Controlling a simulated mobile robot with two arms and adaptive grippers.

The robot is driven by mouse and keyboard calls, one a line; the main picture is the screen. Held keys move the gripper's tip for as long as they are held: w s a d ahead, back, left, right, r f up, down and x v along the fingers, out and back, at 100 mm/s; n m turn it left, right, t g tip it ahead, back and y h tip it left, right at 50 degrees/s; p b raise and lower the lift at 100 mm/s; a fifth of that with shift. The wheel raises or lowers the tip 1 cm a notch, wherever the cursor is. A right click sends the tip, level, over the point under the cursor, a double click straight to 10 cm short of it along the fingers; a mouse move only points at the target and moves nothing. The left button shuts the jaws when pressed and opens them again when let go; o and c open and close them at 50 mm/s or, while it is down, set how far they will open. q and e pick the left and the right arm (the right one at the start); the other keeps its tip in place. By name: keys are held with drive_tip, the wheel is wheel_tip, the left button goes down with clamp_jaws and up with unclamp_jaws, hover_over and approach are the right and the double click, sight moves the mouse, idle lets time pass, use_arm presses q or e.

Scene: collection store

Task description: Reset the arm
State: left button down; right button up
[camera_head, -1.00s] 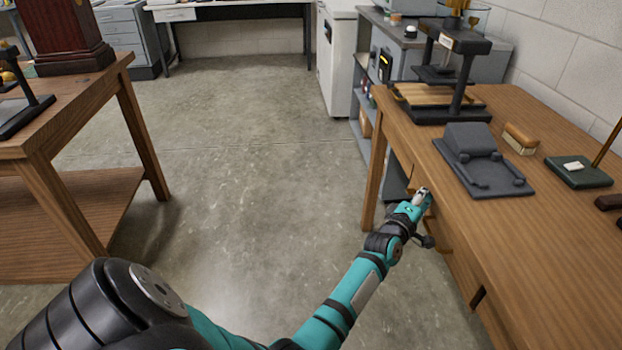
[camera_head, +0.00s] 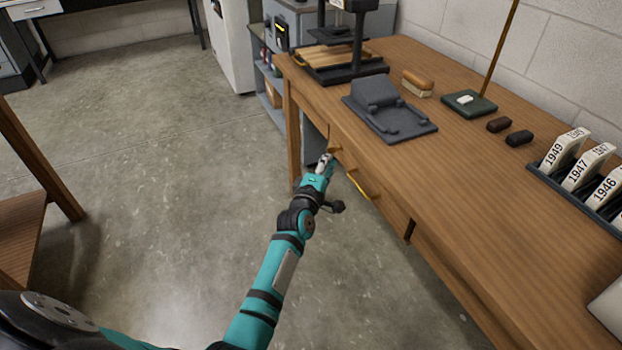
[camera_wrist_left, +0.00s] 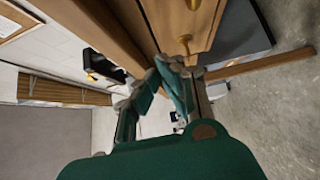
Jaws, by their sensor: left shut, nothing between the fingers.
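My left arm reaches out over the floor in the head view, and its gripper (camera_head: 325,160) is beside the front of the wooden workbench (camera_head: 470,160), close to a brass drawer handle (camera_head: 362,186). The gripper's fingers (camera_wrist_left: 168,68) also show in the left wrist view, closed together with nothing between them. I cannot tell whether the fingers touch the bench. My right gripper is in neither view.
On the bench are a grey moulded pad (camera_head: 388,110), a brush (camera_head: 418,82), a green-based stand (camera_head: 470,102), a black press stand (camera_head: 345,65) and a rack of year cards (camera_head: 585,185). Another wooden table (camera_head: 22,215) stands at the left. Concrete floor lies open between.

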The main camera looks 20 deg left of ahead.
use_arm(q)
drive_tip(key=s+p, duration=0.1)
drive_tip(key=s, duration=0.6)
drive_tip(key=s+d+f+m+g+h, duration=0.25)
drive_tip(key=s+f+m+g, duration=0.45)
drive_tip(key=s+f, duration=0.55)
drive_tip(key=s+d+f+m+g+h, duration=0.1)
drive_tip(key=s+d+f+m+g, duration=0.3)
drive_tip(key=s+f+m, duration=0.85)
drive_tip(key=s+a+f+g+p, duration=0.1)
drive_tip(key=s+f+g+p, duration=0.1)
drive_tip(key=s+p, duration=0.3)
drive_tip(key=s+a+f+m+g+y+p, duration=0.1)
drive_tip(key=s+f+p, duration=0.3)
drive_tip(key=s, duration=0.9)
drive_tip(key=s+a+f+m+g+y+p, duration=0.1)
drive_tip(key=s+a+f+g+p, duration=0.2)
drive_tip(key=s+p, duration=0.4)
drive_tip(key=s, duration=0.3)
drive_tip(key=shift+f, duration=0.25)
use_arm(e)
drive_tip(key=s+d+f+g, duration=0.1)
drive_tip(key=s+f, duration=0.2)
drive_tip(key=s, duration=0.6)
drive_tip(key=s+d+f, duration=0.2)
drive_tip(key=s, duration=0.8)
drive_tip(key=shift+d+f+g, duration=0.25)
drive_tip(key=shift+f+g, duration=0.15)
